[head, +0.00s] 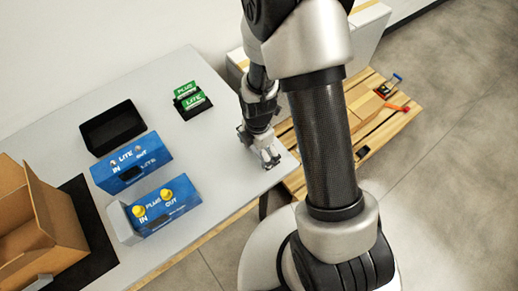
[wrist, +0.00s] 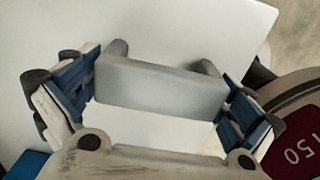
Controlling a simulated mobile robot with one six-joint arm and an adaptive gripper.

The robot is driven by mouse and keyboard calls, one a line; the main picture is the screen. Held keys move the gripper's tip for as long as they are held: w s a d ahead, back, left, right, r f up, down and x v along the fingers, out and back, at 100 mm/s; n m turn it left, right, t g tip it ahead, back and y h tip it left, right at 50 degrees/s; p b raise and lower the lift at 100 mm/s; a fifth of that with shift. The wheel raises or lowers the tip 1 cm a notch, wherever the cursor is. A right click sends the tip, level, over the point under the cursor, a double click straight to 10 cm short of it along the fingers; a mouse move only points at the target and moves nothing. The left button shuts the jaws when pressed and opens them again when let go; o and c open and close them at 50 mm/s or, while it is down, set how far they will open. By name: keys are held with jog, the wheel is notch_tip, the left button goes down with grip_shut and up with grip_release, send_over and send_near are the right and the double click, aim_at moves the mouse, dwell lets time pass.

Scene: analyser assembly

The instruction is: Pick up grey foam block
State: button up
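The grey foam block (wrist: 160,88) is a pale grey, U-shaped piece with two short arms pointing away from my gripper. In the wrist view it spans the space between the two blue-padded fingers of my gripper (wrist: 160,96). Both pads meet its ends, and the fingers look closed on it. In the head view my gripper (head: 268,160) is low at the right edge of the white table (head: 225,140). The block is too small there to make out clearly. Whether it still rests on the table cannot be told.
Two blue boxes, LITE (head: 132,165) and PLUS (head: 165,207), stand left of my gripper. A black tray (head: 112,127) and green PLUS and LITE packs (head: 190,97) lie farther back. An open cardboard box (head: 35,220) is at far left. A wooden pallet (head: 375,135) is at right.

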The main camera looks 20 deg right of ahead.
jog(key=c, duration=0.6)
jog(key=shift+o, duration=0.2)
